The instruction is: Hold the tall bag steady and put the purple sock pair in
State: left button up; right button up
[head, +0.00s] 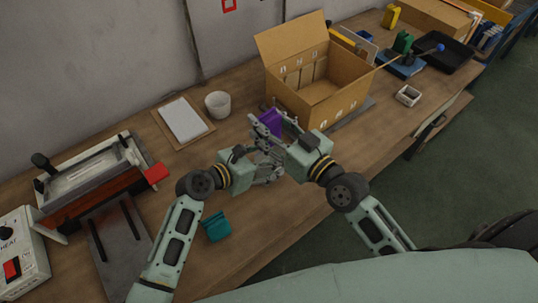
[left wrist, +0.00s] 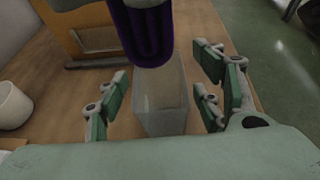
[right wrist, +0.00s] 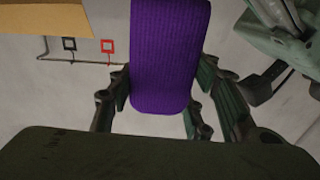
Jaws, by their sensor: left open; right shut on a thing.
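The purple sock pair (head: 270,121) is in my right gripper (head: 281,128), above the table in front of the cardboard box. In the right wrist view the purple pair (right wrist: 168,55) lies between the fingers. In the left wrist view the tall bag (left wrist: 163,100), pale and see-through, stands upright between the fingers of my left gripper (left wrist: 160,82). Those fingers are open, with gaps on both sides of the bag. The lower end of the purple pair (left wrist: 150,35) shows over the bag's top there; I cannot tell whether it is inside. In the head view my grippers hide the bag.
A cardboard box (head: 340,106) stands open just behind my grippers. A white cup (head: 218,104) and a board with white sheets (head: 183,119) are at the back left. A teal folded item (head: 216,226) lies near the front edge. A press machine (head: 88,175) fills the left.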

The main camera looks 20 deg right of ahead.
pick_arm(q)
jog(key=c, duration=1.2)
dwell(0.6)
pick_arm(e)
jog(key=shift+f, duration=0.1)
dwell(0.5)
jog(key=shift+a+f, duration=0.1)
jog(key=shift+f, duration=1.75)
pick_arm(q)
jog(key=o, duration=1.2)
